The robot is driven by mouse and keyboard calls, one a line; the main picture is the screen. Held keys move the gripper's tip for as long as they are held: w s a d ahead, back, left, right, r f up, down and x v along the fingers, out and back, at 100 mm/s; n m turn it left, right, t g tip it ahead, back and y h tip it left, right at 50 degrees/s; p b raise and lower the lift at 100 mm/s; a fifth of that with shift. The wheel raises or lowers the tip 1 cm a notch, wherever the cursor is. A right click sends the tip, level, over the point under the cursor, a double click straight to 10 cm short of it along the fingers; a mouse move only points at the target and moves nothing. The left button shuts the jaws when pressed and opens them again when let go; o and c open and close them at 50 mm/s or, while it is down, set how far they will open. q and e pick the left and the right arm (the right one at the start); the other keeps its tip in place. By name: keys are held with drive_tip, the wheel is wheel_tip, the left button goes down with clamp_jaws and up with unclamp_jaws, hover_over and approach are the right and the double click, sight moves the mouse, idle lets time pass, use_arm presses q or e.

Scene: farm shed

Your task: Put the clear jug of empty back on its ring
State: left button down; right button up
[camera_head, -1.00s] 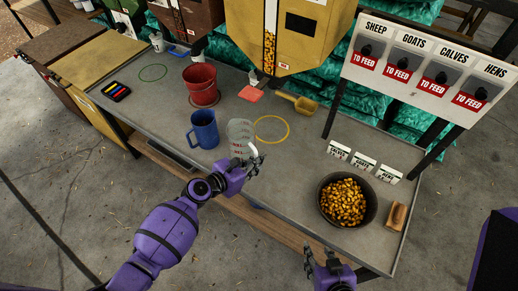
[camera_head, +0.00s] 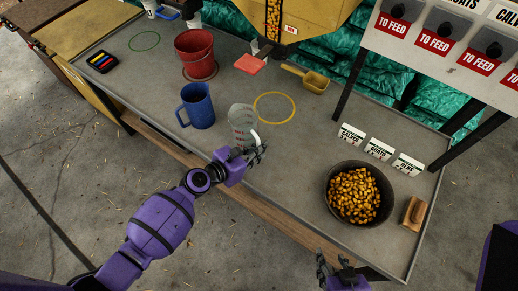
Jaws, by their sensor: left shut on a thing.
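The clear jug (camera_head: 241,119), see-through with red markings, is upright at the front part of the grey table. My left gripper (camera_head: 254,152) is shut on it at its near right side, by the pale handle. Whether the jug's base touches the table I cannot tell. A yellow ring (camera_head: 291,107) lies empty on the table just right of and slightly beyond the jug. A green ring (camera_head: 144,41) lies empty at the far left. My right gripper (camera_head: 338,268) is at the table's front edge; its finger opening is unclear.
A blue jug (camera_head: 198,107) stands left of the clear jug, and a red bucket (camera_head: 195,59) on a ring behind it. A yellow scoop (camera_head: 313,80), small sign cards (camera_head: 379,150), a bowl of corn (camera_head: 328,195) and a brush (camera_head: 414,213) are to the right.

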use_arm(q)
drive_tip(key=shift+w+f, duration=0.1)
drive_tip(key=shift+f, duration=0.15)
drive_tip(key=c, duration=1.9)
unclamp_jaws()
drive_tip(key=shift+o, duration=0.2)
drive_tip(key=shift+r, duration=0.15)
drive_tip(key=shift+a+r, duration=0.2)
drive_tip(key=v, duration=1.2)
drive_tip(key=s+a+f+m+y, duration=0.3)
drive_tip(key=s+a+m, duration=0.1)
drive_tip(key=s+m, duration=0.4)
drive_tip(key=s+a+f+m+y, duration=0.3)
drive_tip(key=s+a+m, duration=0.1)
drive_tip(key=s+m, duration=0.5)
drive_tip(key=s+a+f+m+g+y, duration=0.1)
drive_tip(key=s+a+f+m+y, duration=0.2)
drive_tip(key=s+m, duration=0.6)
drive_tip(key=shift+s+a+f+m+y+p, duration=0.25)
drive_tip(key=shift+a+m+y+p, duration=0.25)
drive_tip(key=shift+a, duration=0.65)
